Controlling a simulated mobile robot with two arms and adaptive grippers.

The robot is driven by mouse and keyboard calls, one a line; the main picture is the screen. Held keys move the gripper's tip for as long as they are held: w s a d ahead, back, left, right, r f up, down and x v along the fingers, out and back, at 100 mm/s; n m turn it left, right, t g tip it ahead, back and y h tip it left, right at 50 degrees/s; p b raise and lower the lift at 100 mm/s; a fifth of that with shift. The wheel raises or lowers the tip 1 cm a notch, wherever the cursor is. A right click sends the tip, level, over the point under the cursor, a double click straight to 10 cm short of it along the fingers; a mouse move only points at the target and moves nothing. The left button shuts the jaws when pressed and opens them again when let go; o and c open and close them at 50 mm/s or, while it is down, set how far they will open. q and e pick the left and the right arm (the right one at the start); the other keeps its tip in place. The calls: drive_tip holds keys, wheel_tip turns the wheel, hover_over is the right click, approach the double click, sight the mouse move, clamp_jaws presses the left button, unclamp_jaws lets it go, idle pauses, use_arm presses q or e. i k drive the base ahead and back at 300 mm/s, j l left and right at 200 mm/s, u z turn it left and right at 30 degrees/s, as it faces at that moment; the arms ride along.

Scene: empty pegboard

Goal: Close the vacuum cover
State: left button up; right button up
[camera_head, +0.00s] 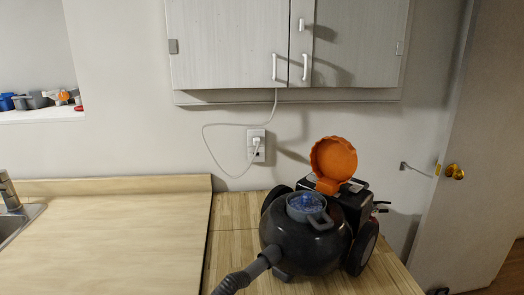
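The vacuum (300,246) stands on the wooden counter right of centre, with a dark rounded body, large black wheels and a grey hose running to the lower left. Its orange cover (335,159) is open and stands upright at the back on its hinge. The blue-grey opening (306,204) in the top of the body is uncovered, with a grey handle at its front. Neither of my grippers shows in this view.
The counter (110,235) left of the vacuum is clear, with a sink (20,215) at its far left. A wall cabinet (285,45) hangs above. A white cord runs to the outlet (256,145). A door (475,150) stands at the right.

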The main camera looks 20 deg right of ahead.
sight(333, 160)
drive_tip(key=l, duration=1.35)
drive_tip(key=k+l, duration=0.1)
drive_tip(key=l, duration=1.2)
